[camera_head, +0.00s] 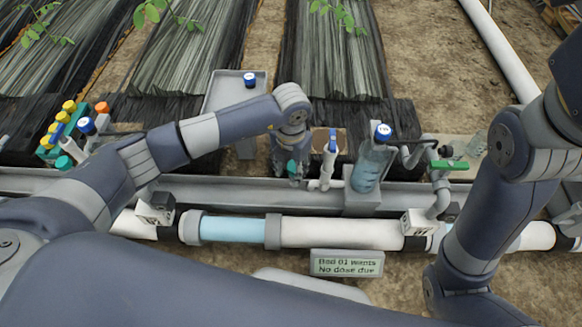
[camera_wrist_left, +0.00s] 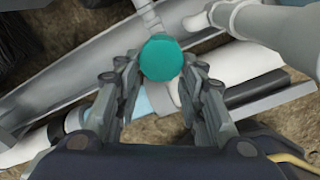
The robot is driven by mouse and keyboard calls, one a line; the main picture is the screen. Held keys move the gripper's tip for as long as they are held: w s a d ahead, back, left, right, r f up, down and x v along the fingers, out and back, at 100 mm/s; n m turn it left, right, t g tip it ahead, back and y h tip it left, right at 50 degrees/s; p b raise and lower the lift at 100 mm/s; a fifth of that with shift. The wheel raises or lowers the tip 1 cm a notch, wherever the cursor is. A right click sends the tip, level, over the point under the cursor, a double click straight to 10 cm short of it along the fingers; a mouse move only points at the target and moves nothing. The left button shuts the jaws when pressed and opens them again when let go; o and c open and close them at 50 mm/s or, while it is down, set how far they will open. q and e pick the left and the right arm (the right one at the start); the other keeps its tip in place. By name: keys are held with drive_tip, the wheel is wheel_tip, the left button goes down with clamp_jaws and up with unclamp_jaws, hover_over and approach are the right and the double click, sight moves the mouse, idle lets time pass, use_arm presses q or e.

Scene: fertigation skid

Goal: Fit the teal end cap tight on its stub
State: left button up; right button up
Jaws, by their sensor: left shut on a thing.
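The teal end cap (camera_wrist_left: 161,59) is round and sits between the fingertips of my left gripper (camera_wrist_left: 158,78) in the left wrist view. The fingers are shut on its sides. In the head view the cap (camera_head: 291,168) shows as a small teal patch at the tip of my left gripper (camera_head: 293,177), just left of a white vertical pipe with a blue handle (camera_head: 331,158). A short white pipe (camera_head: 311,184) lies close beside the fingertips. The cap's underside is hidden, so I cannot tell whether it touches a stub. My right gripper is outside the view.
A clear bottle with a blue cap (camera_head: 371,165) stands right of the pipe. A green handle (camera_head: 450,165) is farther right. A rack of colored caps (camera_head: 62,135) is at left, a grey tray (camera_head: 226,92) behind. A large pipe (camera_head: 340,233) and a display (camera_head: 346,263) are in front.

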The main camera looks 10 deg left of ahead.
use_arm(q)
drive_tip(key=shift+f, duration=0.2)
drive_tip(key=shift+f, duration=0.3)
drive_tip(key=shift+f, duration=0.3)
idle(0.4)
drive_tip(key=o, duration=0.5)
drive_tip(key=shift+f, duration=0.25)
